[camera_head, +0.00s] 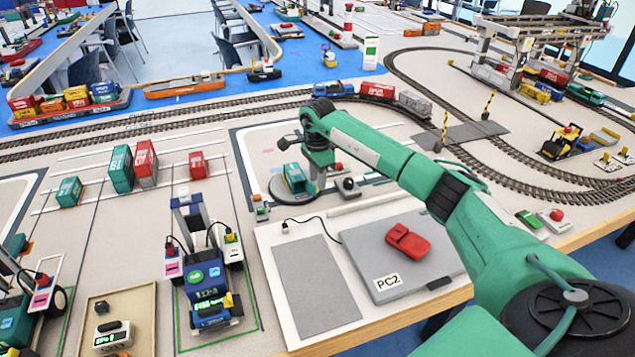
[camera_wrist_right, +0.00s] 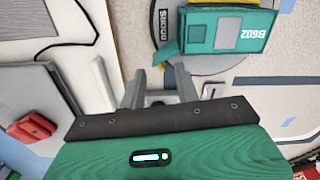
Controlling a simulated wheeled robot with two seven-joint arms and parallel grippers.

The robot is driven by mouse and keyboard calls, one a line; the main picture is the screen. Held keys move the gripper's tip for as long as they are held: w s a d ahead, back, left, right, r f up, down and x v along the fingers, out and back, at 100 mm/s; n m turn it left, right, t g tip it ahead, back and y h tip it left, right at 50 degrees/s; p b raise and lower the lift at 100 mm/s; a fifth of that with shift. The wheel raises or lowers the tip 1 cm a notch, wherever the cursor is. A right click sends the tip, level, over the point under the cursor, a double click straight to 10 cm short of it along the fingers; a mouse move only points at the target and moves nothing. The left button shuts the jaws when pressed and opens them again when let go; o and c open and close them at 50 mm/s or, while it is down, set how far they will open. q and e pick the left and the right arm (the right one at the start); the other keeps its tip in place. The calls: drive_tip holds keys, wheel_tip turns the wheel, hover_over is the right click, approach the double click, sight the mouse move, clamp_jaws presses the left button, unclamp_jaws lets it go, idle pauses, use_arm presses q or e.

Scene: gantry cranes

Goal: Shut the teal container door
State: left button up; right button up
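The teal container (camera_head: 295,178) sits on a round grey turntable (camera_head: 279,193), partly behind my right wrist. In the right wrist view the container (camera_wrist_right: 230,30) shows its B602 marking at the top. At its left end a narrow teal panel (camera_wrist_right: 166,48) stands out at an angle, seemingly the door, ajar. My right gripper (camera_head: 317,180) is just right of the container in the head view. In the wrist view its two grey fingers (camera_wrist_right: 160,82) are apart with nothing between them, just below the panel; I cannot tell whether they touch it. My left gripper is out of view.
A grey PC2 board (camera_head: 400,262) with a red block (camera_head: 408,241) lies on the white panel nearer me. A small dark device (camera_head: 347,187) stands right of the turntable. Teal and red containers (camera_head: 145,163) stand to the left. Rail tracks (camera_head: 250,107) run behind.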

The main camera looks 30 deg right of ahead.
drive_tip(key=shift+f, duration=0.9)
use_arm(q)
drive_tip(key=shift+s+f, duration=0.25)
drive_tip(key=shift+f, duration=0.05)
use_arm(e)
drive_tip(key=shift+f, duration=0.2)
drive_tip(key=c, duration=0.6)
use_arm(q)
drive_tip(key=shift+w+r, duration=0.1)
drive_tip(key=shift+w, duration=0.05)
use_arm(e)
clamp_jaws()
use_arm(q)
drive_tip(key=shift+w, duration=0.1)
